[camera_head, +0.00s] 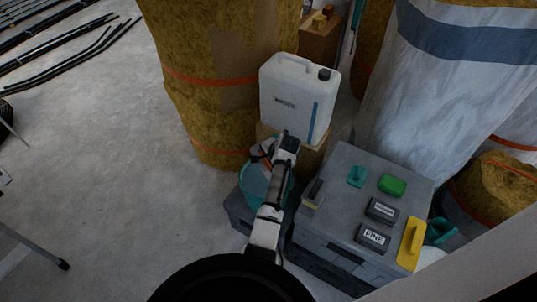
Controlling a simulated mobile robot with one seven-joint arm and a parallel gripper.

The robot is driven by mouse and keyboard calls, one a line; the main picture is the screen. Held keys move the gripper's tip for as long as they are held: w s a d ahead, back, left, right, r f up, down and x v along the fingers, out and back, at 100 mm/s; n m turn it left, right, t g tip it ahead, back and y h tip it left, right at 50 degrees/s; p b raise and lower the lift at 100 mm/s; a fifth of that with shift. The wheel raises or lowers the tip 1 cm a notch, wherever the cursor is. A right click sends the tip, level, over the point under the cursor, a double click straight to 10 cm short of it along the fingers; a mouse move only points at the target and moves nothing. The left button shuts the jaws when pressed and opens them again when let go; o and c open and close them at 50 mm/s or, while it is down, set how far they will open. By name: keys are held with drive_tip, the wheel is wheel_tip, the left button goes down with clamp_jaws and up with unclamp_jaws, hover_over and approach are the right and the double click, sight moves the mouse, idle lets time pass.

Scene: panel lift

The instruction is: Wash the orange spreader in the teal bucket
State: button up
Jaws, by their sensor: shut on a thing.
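The teal bucket (252,185) stands on a dark grey box near the middle of the view, partly hidden behind my arm. My gripper (265,151) is at the far side of the bucket's opening. A small orange-red bit of the orange spreader (267,146) shows at my gripper, which is shut on it. Most of the spreader is hidden by the gripper and arm. I cannot tell whether the spreader touches water or the bucket wall.
A white canister (297,98) stands on a cardboard box just behind the bucket. A grey case (340,210) on the right carries sanding blocks, a green block (392,185) and a yellow float (411,242). Insulation rolls (225,60) stand behind.

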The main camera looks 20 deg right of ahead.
wheel_tip(320, 180, down, 11)
drive_tip(key=b, duration=0.8)
drive_tip(key=shift+r, duration=0.1)
idle(0.4)
drive_tip(key=shift+r+p, duration=0.45)
drive_tip(key=shift+r, duration=0.05)
drive_tip(key=shift+f, duration=0.15)
drive_tip(key=shift+f+b, duration=0.3)
drive_tip(key=shift+f, duration=0.15)
drive_tip(key=shift+r, duration=0.1)
drive_tip(key=shift+r+p, duration=0.45)
drive_tip(key=shift+p, duration=0.15)
